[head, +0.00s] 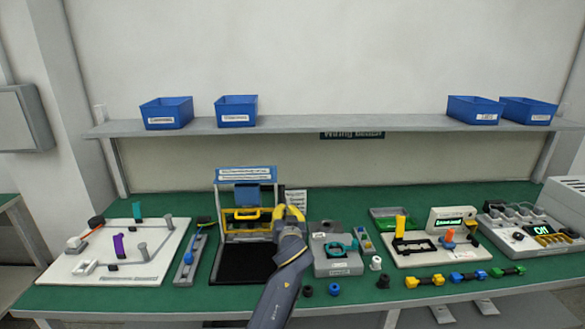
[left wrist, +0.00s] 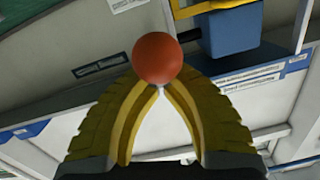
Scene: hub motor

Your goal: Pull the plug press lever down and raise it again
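The plug press (head: 246,176) stands left of centre on the green bench, with a blue sign on top, a blue block and a yellow handle-like part. My left gripper (head: 291,212) is at its right side, reaching in from the bottom edge. In the left wrist view, the lever's orange-red ball knob (left wrist: 157,60) covers the tips of my yellow left gripper (left wrist: 158,88), which converge close together at it. The gripper appears shut on the lever just by the knob; the shaft is mostly hidden. In the head view the gripper hides the knob. My right gripper is not in view.
White boards with fixtures stand at left (head: 112,250) and right (head: 440,242). A grey fixture (head: 335,250) with a teal ring is close right of my arm. Blue bins (head: 166,113) sit on the shelf (head: 340,124) above. Small loose parts lie along the front.

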